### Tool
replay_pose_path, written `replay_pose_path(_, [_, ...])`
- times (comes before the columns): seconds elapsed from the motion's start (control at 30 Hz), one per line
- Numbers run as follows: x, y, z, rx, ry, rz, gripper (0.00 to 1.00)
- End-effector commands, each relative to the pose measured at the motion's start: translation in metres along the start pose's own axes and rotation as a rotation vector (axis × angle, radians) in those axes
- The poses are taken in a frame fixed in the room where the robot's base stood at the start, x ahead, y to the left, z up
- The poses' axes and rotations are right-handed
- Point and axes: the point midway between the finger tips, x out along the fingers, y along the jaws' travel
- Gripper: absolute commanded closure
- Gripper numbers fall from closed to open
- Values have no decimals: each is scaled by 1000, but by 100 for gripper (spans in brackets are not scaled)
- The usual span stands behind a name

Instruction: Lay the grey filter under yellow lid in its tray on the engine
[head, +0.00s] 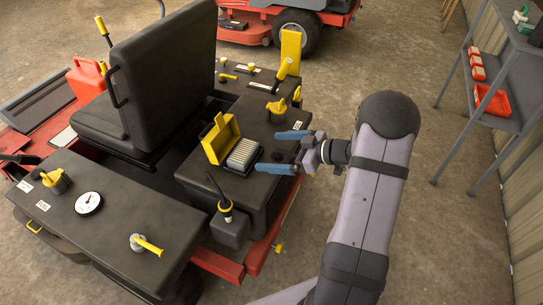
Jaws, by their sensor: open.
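The pale grey ribbed filter (243,154) is at the engine's top, just right of the raised yellow lid (219,139). The lid stands open and tilted to the left. The tray's rim is mostly hidden under and around the filter, so I cannot tell whether the filter lies flat inside it. The black engine housing (258,190) is below. My gripper (277,152) is to the right of the filter, with its two blue fingers spread apart and pointing left. Nothing shows between the fingers, and they look apart from the filter.
A black lever with a yellow collar (226,207) rises in front of the filter. A yellow cap (277,109) and a tall yellow part (290,50) stand behind. The black seat (160,75) is to the left. Concrete floor is clear right of my arm, before a grey shelf (491,117).

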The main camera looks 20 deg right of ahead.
Motion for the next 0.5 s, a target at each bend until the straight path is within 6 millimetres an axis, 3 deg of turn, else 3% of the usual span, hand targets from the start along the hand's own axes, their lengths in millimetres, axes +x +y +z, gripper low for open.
replay_pose_path(0.23, [10, 18, -11, -23, -58, 121, 0])
replay_pose_path(0.37, [13, 38, -21, -31, -150, 287, 0])
replay_pose_path(0.5, [3, 47, -25, 13, -299, 489, 0])
